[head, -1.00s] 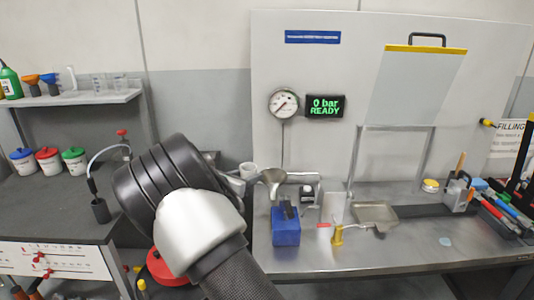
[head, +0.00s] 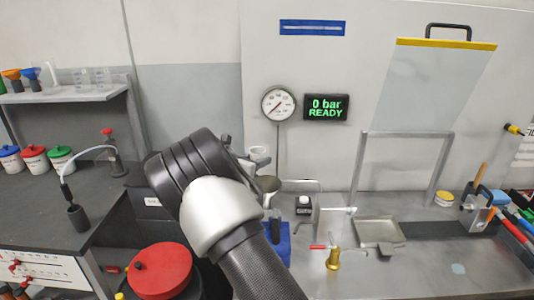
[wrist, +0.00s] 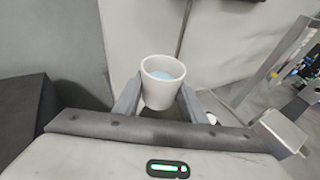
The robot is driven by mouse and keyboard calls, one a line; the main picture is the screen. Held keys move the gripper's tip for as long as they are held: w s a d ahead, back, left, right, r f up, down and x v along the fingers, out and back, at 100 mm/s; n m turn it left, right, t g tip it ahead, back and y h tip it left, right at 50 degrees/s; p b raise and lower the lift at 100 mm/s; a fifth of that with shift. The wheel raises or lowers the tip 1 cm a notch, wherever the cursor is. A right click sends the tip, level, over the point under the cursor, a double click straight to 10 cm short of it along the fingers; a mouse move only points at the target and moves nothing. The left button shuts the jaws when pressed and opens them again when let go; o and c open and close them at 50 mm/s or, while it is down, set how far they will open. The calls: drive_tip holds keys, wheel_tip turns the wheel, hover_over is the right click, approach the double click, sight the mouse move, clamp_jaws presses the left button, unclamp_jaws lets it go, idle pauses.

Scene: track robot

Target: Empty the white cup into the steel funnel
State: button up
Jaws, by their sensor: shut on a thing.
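The white cup (wrist: 150,92) is between the two fingers of my gripper (wrist: 159,100) in the wrist view. My gripper is shut on it. The cup looks close to upright, and something pale blue shows inside it. In the head view the cup (head: 259,153) shows just past my dark wrist, which hides most of my gripper. The steel funnel (head: 268,184) is just below the cup in the head view, partly hidden by my arm. I cannot tell whether the cup is right over it. The funnel cannot be made out in the wrist view.
A blue block (head: 279,246) stands on the steel bench below the funnel. A metal tray (head: 379,232) and a brass piece (head: 333,259) lie to its right. A gauge (head: 279,104) and a display reading "0 bar READY" (head: 326,107) are on the back panel. A red round lid (head: 159,271) is at lower left.

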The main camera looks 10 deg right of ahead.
sight(256, 181)
drive_tip(key=shift+w+d, duration=0.25)
drive_tip(key=shift+w, duration=0.1)
drive_tip(key=shift+f+b, duration=2.05)
drive_tip(key=shift+f, duration=0.75)
drive_tip(key=shift+b, duration=0.35)
drive_tip(key=shift+a, duration=0.1)
drive_tip(key=m+b, duration=0.1)
drive_tip(key=b, duration=0.2)
drive_tip(key=m+y+b, duration=0.1)
drive_tip(key=b, duration=0.3)
drive_tip(key=m+t+b, duration=0.1)
drive_tip(key=b, duration=0.3)
drive_tip(key=shift+w+a+m, duration=0.35)
drive_tip(key=shift+a+m, duration=0.05)
drive_tip(key=m+b, duration=0.1)
drive_tip(key=b, duration=0.3)
drive_tip(key=shift+r+t+y, duration=0.15)
drive_tip(key=shift+t+y, duration=0.15)
drive_tip(key=shift+t, duration=0.1)
